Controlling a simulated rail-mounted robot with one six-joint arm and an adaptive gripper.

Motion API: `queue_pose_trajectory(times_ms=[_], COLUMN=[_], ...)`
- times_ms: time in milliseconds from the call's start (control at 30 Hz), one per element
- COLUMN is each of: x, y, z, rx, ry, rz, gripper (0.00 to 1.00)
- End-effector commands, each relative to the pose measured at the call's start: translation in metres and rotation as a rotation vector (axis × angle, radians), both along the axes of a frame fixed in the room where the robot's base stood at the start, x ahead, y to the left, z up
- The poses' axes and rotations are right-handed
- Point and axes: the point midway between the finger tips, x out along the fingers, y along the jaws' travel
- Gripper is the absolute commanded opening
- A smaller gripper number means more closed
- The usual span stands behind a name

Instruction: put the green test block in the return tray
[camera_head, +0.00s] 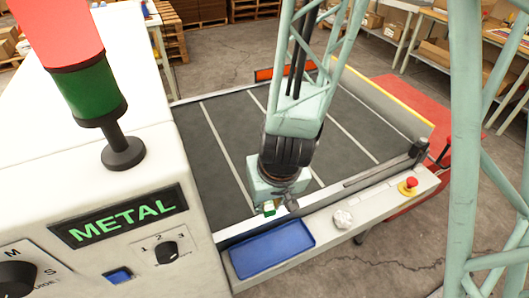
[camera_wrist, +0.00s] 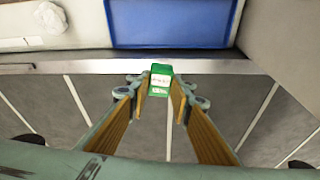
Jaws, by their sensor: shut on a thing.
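The green test block (camera_wrist: 160,84) has a white label and sits between the fingertips of my gripper (camera_wrist: 160,95) in the wrist view. The gripper is shut on it. In the head view the block (camera_head: 269,208) shows small below my gripper (camera_head: 274,203), near the belt's front rail. The return tray (camera_head: 271,249) is a shallow blue tray on the white ledge, just in front of the block. It looks empty. In the wrist view the tray (camera_wrist: 170,22) lies beyond the fingertips, across the metal rail. The block is apart from it.
A white detector housing (camera_head: 120,185) with a lit METAL sign stands at left, close to the tray. A crumpled white item (camera_head: 343,218) and a red stop button (camera_head: 408,185) are on the ledge at right. The dark conveyor belt (camera_head: 215,140) looks clear.

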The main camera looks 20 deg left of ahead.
Motion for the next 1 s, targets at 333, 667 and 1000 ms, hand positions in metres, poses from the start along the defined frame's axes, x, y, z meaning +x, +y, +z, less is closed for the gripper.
queue_pose_trajectory(times_ms=[333,667,1000], x=[0.059,0.109,0.157], y=[-0.040,-0.084,-0.138], z=[0.012,0.020,0.028], rx=[-0.001,-0.002,-0.002], ry=[0.001,0.001,0.000], rz=[-0.106,-0.203,-0.302], gripper=[0.08,0.08,0.08])
